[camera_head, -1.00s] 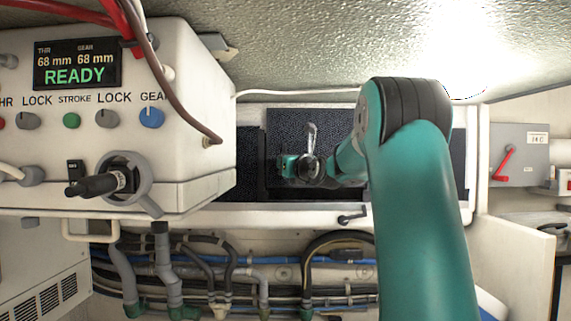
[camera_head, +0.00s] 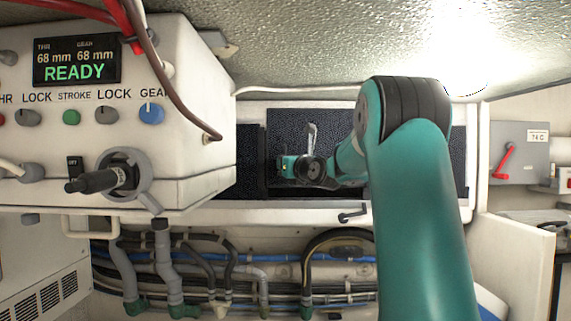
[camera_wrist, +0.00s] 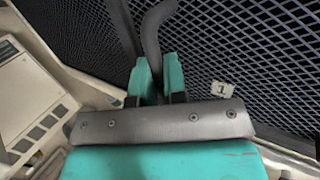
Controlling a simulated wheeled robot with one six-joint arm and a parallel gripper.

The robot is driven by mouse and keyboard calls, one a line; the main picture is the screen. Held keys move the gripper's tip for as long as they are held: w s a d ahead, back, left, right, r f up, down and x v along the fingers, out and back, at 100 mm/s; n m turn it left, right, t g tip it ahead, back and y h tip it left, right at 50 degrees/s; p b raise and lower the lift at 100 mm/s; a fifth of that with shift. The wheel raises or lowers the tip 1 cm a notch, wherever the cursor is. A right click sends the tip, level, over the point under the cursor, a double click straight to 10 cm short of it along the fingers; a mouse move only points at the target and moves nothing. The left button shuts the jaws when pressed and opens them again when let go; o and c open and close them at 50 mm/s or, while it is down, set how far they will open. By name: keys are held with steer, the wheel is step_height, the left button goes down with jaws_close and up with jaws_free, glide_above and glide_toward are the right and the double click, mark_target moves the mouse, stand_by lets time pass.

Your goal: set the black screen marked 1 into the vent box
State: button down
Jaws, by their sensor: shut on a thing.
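The black mesh screen (camera_head: 288,124) is in the head view, in front of the long white vent box (camera_head: 290,213). In the wrist view the screen (camera_wrist: 270,60) fills the upper right, with a small tag marked 1. My gripper (camera_head: 284,165) is in front of the screen. In the wrist view my gripper (camera_wrist: 160,82) has its teal fingers shut on a grey curved handle (camera_wrist: 155,30) at the screen. My arm and gripper hide part of the screen, and I cannot tell how deep it sits in the box.
More dark mesh (camera_head: 250,160) shows at the left of the opening. The white control unit (camera_head: 180,80) with its READY display juts out at the left. A small dark latch (camera_head: 352,216) is on the lower rim. Hoses and cables (camera_head: 240,280) run below. A grey switch box (camera_head: 517,150) is at the right.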

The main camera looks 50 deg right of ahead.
steer(key=shift+f+b, duration=1.1)
steer(key=shift+f, duration=1.1)
stand_by(1.7)
steer(key=c, duration=1.1)
jaws_free()
steer(key=shift+s+f, duration=0.1)
steer(key=shift+f, duration=0.05)
steer(key=b+v, duration=0.8)
steer(key=v, duration=0.9)
steer(key=shift+s, duration=0.1)
